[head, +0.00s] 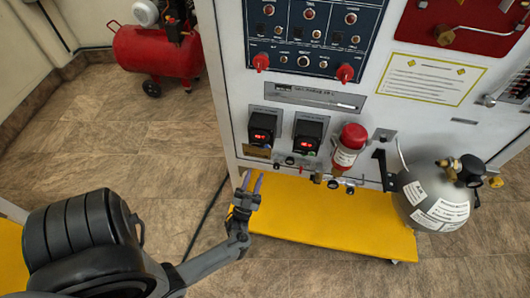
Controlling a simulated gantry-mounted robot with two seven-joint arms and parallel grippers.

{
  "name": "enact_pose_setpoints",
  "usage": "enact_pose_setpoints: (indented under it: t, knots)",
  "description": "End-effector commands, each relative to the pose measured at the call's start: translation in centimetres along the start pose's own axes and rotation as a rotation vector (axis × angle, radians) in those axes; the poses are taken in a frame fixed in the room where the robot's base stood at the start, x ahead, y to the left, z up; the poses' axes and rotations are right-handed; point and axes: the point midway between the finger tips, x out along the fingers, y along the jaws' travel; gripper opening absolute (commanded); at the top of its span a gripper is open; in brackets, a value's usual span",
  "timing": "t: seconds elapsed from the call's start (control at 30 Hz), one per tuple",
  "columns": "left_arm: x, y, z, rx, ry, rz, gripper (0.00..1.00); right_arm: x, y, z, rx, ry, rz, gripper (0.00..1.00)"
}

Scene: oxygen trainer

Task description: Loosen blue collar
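My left gripper (252,182) is at the lower middle of the head view, in front of the panel's left lower edge and over the yellow base (330,220). Its two fingers point up with a gap between them, and nothing shows between them. No blue collar can be made out in this view. A grey tank (420,203) with white labels and a black and brass valve (470,171) stands at the panel's lower right, well apart from my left gripper. My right gripper is not in view.
The white trainer panel (235,90) carries a dark blue control plate (315,20), two black boxes with red displays (263,127) and a red-capped cylinder (348,145). A red compressor (155,50) stands behind left. Floor is open left of the panel; a dark cable (208,213) crosses it.

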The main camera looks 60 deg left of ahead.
Motion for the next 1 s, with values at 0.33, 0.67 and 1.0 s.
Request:
enact_pose_setpoints:
  t: [0.33,0.67,1.0]
  knots:
    - [5.5,-0.1,0.0,0.002,0.004,0.002,0.33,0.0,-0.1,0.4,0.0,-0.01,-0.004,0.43]
    - [9.0,-0.1,0.0,0.001,0.002,0.002,0.33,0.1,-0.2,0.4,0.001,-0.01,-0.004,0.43]
    - [9.5,-0.1,0.0,0.001,-0.001,0.002,0.33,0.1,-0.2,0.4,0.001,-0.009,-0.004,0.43]
